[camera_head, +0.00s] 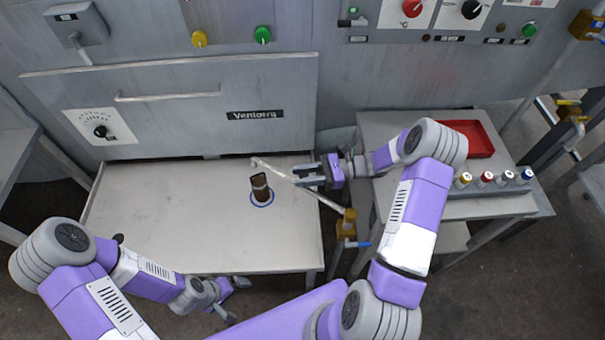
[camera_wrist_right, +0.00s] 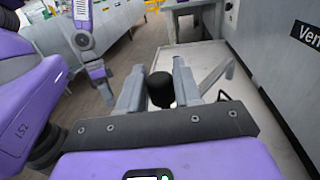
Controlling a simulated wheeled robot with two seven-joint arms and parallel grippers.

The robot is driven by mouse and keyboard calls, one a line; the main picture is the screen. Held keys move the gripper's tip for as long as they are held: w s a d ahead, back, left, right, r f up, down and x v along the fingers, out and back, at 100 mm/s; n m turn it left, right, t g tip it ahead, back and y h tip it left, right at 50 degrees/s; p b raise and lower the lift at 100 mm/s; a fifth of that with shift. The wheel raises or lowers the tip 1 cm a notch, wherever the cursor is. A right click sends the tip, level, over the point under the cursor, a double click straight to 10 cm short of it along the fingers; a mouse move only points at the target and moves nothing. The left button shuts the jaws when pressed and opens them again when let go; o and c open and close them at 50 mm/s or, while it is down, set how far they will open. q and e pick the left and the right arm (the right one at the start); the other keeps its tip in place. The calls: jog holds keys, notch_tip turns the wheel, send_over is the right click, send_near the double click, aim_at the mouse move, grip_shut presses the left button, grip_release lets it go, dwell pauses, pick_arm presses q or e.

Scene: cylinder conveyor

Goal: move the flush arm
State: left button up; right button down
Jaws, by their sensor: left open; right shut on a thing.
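The flush arm (camera_head: 275,173) is a pale thin rod. It runs over the right part of the table from a brass fitting (camera_head: 349,217) at the table's right edge. My right gripper (camera_head: 300,180) reaches in from the right at the middle of the rod. In the right wrist view a black knob (camera_wrist_right: 160,88) sits between my right fingers, which are shut on it; it appears to be the arm's handle. A brown cylinder (camera_head: 259,183) stands in a blue ring on the table, left of my right gripper. My left gripper (camera_head: 233,300) is open and empty at the table's front edge.
The pale table (camera_head: 150,215) is clear left of the cylinder. A cabinet (camera_head: 200,100) with a handle stands behind it. A side table (camera_head: 385,125) at right carries a red tray (camera_head: 476,137) and several small capped bottles (camera_head: 487,179).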

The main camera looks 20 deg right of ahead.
jog(key=c, duration=0.9)
grip_release()
jog(key=v, duration=0.7)
jog(key=shift+d+p, duration=0.3)
jog(key=shift+p, duration=0.15)
jog(key=shift+s, duration=0.1)
